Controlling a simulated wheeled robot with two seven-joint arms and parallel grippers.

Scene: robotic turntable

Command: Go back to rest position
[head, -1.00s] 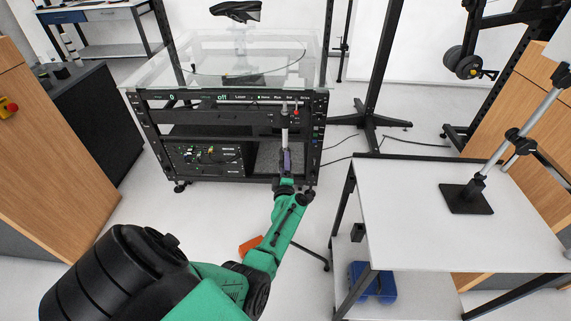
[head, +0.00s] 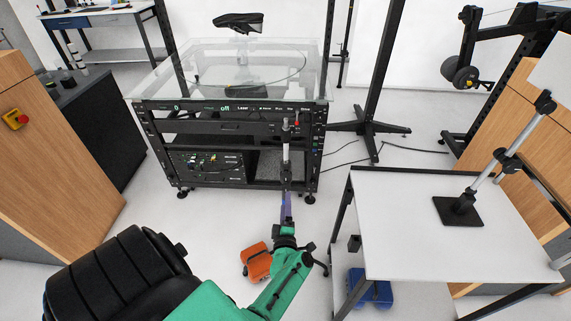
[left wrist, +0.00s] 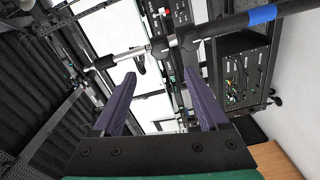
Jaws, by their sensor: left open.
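My left gripper (head: 287,204) has purple fingers and a green arm behind it. It is in front of the turntable cart (head: 160,122), near the lower right of its open frame, and looks clear of it. In the left wrist view the two fingers (left wrist: 157,75) stand apart with nothing held between them. The cart carries a clear glass top with a dark shoe (head: 238,21) above it. My right gripper is not in view.
A white table (head: 410,225) with a black-based stand (head: 458,210) is on the right. An orange object (head: 257,262) lies on the floor beside my arm, and a blue case (head: 370,290) is under the table. A wooden cabinet (head: 50,160) stands left. Floor is clear left of my arm.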

